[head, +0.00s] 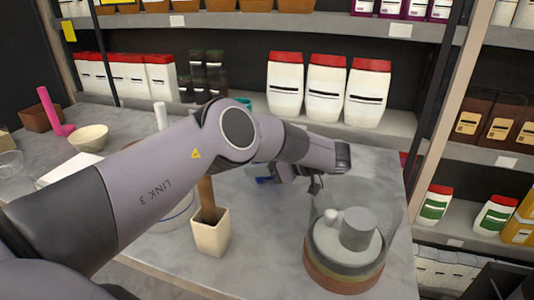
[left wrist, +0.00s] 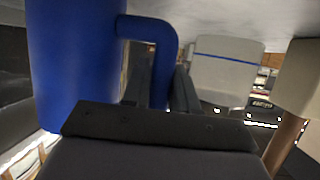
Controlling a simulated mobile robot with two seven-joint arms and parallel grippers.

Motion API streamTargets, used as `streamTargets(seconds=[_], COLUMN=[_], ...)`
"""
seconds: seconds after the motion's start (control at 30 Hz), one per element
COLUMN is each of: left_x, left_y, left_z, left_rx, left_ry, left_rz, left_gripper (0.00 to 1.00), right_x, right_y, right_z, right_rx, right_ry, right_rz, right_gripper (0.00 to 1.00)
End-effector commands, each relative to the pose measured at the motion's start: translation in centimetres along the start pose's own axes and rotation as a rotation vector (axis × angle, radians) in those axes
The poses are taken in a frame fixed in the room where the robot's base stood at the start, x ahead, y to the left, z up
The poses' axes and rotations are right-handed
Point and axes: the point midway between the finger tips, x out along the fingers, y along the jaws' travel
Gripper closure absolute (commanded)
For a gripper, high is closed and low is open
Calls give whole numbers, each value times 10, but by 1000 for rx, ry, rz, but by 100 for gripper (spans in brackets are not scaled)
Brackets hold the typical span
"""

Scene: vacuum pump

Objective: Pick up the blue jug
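The blue jug (left wrist: 75,60) fills the left of the left wrist view, with its loop handle (left wrist: 163,60) reaching right. My left gripper (left wrist: 161,85) has its two dark fingers on either side of the handle, close against it, and looks shut on it. In the head view my left gripper (head: 316,182) is low over the table, right of the middle. There, only a small blue piece of the jug (head: 265,180) shows below my left arm, which hides the rest. I cannot tell whether the jug is clear of the table. My right gripper is in neither view.
A beige square pot (head: 211,238) with a wooden handle stands in front of my arm. A clear chamber on a round base (head: 344,262) stands at the table's right. White red-lidded containers (head: 326,88) line the shelf behind. A bowl (head: 89,138) sits at left.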

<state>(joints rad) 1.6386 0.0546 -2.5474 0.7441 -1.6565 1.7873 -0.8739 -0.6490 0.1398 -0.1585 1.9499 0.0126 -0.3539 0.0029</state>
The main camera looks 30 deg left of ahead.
Motion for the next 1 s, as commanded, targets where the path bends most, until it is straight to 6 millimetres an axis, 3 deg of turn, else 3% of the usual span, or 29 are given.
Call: streamTargets(seconds=[0.37,0.57,1.0], left_x=[-2,-10,-54], left_y=[1,1,-2], left_z=[-6,-25,-130], left_rx=[-7,-9,-12], left_ry=[3,3,2], left_rz=[2,1,2], left_gripper=[100,100,100], right_x=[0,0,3], right_y=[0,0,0], right_z=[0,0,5], right_rx=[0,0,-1], right_ry=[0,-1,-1], right_rz=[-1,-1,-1], right_gripper=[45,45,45])
